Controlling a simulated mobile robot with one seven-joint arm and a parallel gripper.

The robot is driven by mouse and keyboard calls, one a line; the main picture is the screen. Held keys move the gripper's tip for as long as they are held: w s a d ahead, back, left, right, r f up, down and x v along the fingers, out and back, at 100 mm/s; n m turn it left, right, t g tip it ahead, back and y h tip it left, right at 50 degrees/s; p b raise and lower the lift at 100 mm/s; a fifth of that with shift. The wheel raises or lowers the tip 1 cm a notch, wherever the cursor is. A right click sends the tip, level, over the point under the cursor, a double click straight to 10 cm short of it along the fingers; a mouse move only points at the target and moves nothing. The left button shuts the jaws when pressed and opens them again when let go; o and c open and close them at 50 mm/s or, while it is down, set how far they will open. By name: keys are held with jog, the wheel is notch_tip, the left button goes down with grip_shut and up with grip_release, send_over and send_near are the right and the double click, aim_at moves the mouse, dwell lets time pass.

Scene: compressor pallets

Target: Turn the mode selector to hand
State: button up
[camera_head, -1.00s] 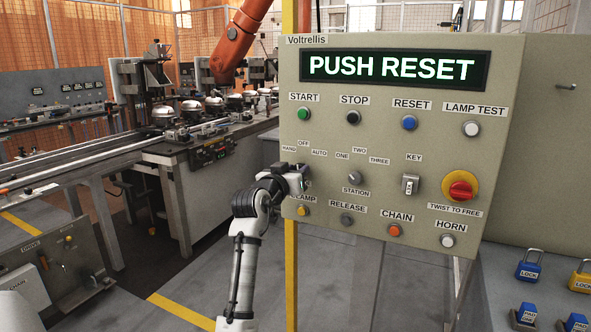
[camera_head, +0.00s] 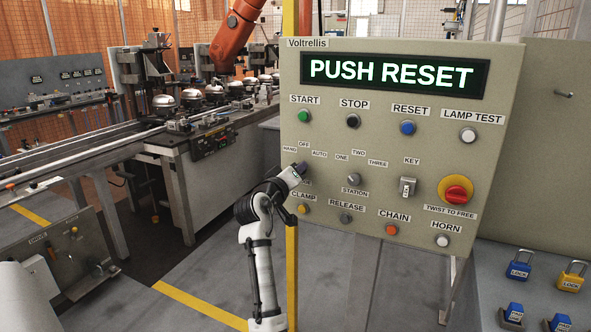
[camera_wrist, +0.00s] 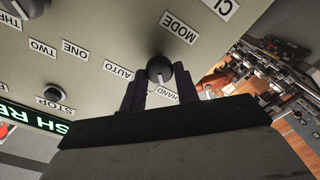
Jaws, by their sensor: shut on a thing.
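The mode selector (camera_wrist: 159,69) is a dark round knob on the beige panel, below the MODE label in the wrist view. AUTO and HAND labels sit around it; the OFF label is hidden there. My gripper (camera_wrist: 159,84) has a dark finger on each side of the knob and is shut on it. A pale mark on the knob shows, but I cannot tell exactly which label it points at. In the head view my gripper (camera_head: 301,169) is at the panel's left side below HAND (camera_head: 290,149), OFF and AUTO, and covers the selector.
The station selector (camera_head: 353,180) is to the right, and the clamp button (camera_head: 303,208) is just below my gripper. The display (camera_head: 392,73) reads PUSH RESET. A red emergency stop (camera_head: 456,193) is at the right. A conveyor with compressors (camera_head: 163,102) runs at the left.

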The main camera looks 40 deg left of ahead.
dwell(0.4)
jog(key=o, duration=1)
jog(key=shift+c, duration=0.2)
jog(key=b+v, duration=0.3)
jog(key=v, duration=1.1)
jog(key=shift+w, duration=0.1)
